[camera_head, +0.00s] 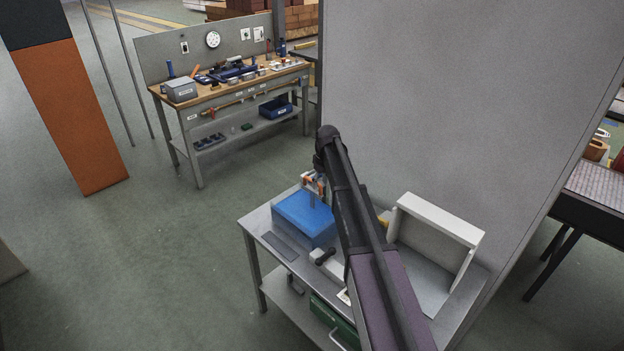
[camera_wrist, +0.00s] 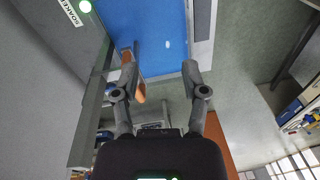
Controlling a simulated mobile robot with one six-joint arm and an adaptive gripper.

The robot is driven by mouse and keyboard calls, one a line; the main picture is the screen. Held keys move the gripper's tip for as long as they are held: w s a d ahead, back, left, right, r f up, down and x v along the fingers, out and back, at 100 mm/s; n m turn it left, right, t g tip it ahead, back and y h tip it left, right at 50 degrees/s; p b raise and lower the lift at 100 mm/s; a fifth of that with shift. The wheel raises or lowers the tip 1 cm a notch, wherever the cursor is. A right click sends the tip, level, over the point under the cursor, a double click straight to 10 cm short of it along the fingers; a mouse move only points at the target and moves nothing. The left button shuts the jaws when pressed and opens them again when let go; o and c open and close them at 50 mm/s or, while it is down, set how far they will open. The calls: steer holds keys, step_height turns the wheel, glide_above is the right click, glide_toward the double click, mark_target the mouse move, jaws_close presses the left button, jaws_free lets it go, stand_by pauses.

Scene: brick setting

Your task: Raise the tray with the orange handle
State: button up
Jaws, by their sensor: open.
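A blue surface (camera_head: 304,212) lies on the near bench; I cannot tell whether it is a lid or liquid. It fills the top of the wrist view (camera_wrist: 165,35). A small orange handle (camera_wrist: 140,89) shows in the wrist view, close to the left finger; contact is unclear. In the head view, orange (camera_head: 308,181) shows beside my gripper (camera_head: 315,190), above the blue surface. In the wrist view my gripper (camera_wrist: 159,72) has its fingers wide apart with nothing clearly between them. The tray itself is not clearly visible.
The near bench (camera_head: 260,222) also carries a white frame (camera_head: 440,218) right of my arm, and a green drawer (camera_head: 335,322) below. A grey wall (camera_head: 460,100) stands close behind. A tool workbench (camera_head: 225,95) stands farther back. Open floor (camera_head: 170,250) lies to the left.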

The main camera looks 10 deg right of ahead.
steer(key=s+f+m+t+b, duration=0.1)
steer(key=s+f+b, duration=0.3)
steer(key=s, duration=0.4)
steer(key=s+f+m+t+b, duration=0.1)
steer(key=s+f+b, duration=0.4)
steer(key=s, duration=0.4)
steer(key=shift+s+a+f+h+b, duration=0.15)
steer(key=shift+a+f+h+b, duration=0.15)
steer(key=shift+a+f+h, duration=0.15)
steer(key=w+r+n+g+p, duration=0.1)
steer(key=w+r+p, duration=0.4)
steer(key=w, duration=0.5)
steer(key=w+d+r+n+g+y+p, duration=0.1)
steer(key=w+r+p, duration=0.4)
steer(key=w, duration=0.5)
steer(key=w+d+r+n+g+p, duration=0.1)
steer(key=w+r+p, duration=0.5)
steer(key=w, duration=0.5)
steer(key=shift+n+g, duration=0.3)
steer(key=shift+n, duration=0.1)
steer(key=shift+y, duration=0.25)
steer(key=f+b, duration=0.4)
steer(key=s+a+f+b, duration=0.1)
steer(key=f+b, duration=0.4)
steer(key=a+f+b, duration=0.1)
steer(key=f+b, duration=0.3)
steer(key=shift+s+a+f, duration=0.1)
steer(key=shift+s+f, duration=0.1)
steer(key=shift+s, duration=0.1)
